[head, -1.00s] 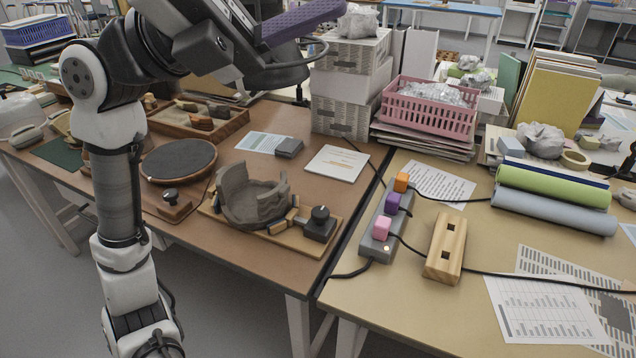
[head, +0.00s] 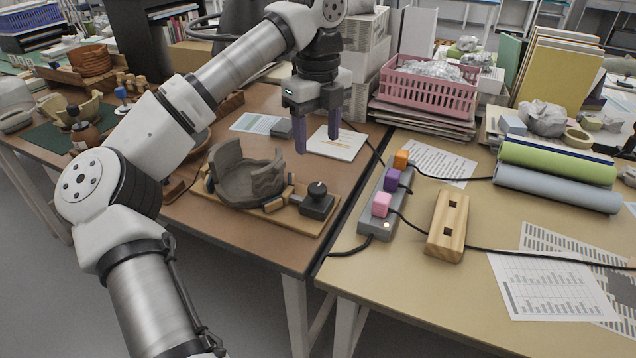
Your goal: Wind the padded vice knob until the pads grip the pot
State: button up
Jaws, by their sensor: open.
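The padded vice is a wooden board (head: 285,222) near the front right of the brown table. A dark grey broken pot (head: 245,180) sits on it, with tan pads (head: 278,202) at its lower right side. I cannot tell whether the pads touch the pot. The black vice knob (head: 317,190) stands on a dark block at the board's right end. My gripper (head: 318,145) points down with its two purple fingers apart and empty. It is above and behind the knob in the picture, not touching it.
A white booklet (head: 336,143) and a small grey box (head: 281,129) lie behind the vice. A grey power strip (head: 380,215) with coloured plugs and a wooden block (head: 447,226) are on the right table. A black cable runs between the tables.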

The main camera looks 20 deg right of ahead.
aim_at(318, 188)
notch_tip(318, 188, down, 11)
jog(key=shift+f, duration=0.15)
jog(key=shift+c, duration=0.5)
jog(key=c, duration=0.9)
